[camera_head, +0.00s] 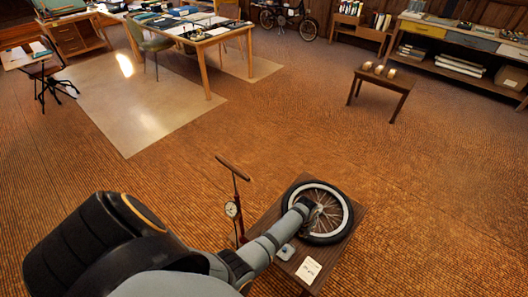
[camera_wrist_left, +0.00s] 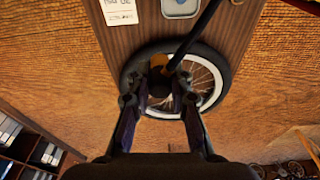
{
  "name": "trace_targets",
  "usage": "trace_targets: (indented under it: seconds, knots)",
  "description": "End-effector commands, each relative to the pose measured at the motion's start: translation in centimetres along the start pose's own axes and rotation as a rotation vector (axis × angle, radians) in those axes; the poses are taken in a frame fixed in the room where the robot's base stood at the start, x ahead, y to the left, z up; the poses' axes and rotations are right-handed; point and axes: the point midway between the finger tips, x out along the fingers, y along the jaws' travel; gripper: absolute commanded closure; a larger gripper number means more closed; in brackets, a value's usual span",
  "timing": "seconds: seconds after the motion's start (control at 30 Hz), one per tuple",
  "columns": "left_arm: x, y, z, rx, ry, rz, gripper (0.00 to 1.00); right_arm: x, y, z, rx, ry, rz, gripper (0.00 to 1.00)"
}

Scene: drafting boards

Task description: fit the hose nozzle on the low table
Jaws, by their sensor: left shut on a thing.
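The low table (camera_head: 328,256) stands at the lower right of the head view. A bicycle wheel (camera_head: 347,219) with a black tyre and white band lies flat on it; the wheel also shows in the left wrist view (camera_wrist_left: 222,72). A red floor pump (camera_head: 238,186) with a gauge and wooden handle stands left of the table. My left gripper (camera_wrist_left: 163,78) is over the wheel, shut on the hose nozzle (camera_wrist_left: 160,63), whose orange part shows between the fingers. The dark hose (camera_wrist_left: 190,40) runs up and right from it. Whether the nozzle touches the wheel's valve I cannot tell. My right gripper is out of view.
On the low table lie a white note card (camera_head: 308,270) and a small grey tray (camera_head: 286,252). A small wooden bench (camera_head: 384,82) stands farther back at right. A large drafting table (camera_head: 215,37) stands back left. The floor between is clear.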

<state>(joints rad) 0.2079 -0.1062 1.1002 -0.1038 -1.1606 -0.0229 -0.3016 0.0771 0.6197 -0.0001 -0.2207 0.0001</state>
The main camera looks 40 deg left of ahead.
Motion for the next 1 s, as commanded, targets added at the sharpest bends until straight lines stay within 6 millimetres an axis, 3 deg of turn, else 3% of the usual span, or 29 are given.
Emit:
trace_targets:
  seconds: [0.03,0.37,1.0]
  knots:
    - [-0.6,0.0,-0.1,0.0,0.0,0.0,1.0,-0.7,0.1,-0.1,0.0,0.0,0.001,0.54]
    - [-0.4,-0.3,0.0,0.0,0.0,-0.001,1.0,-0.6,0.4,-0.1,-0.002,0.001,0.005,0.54]
    - [-0.7,-6.2,1.1,0.0,0.0,-0.002,1.0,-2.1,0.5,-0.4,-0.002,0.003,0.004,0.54]
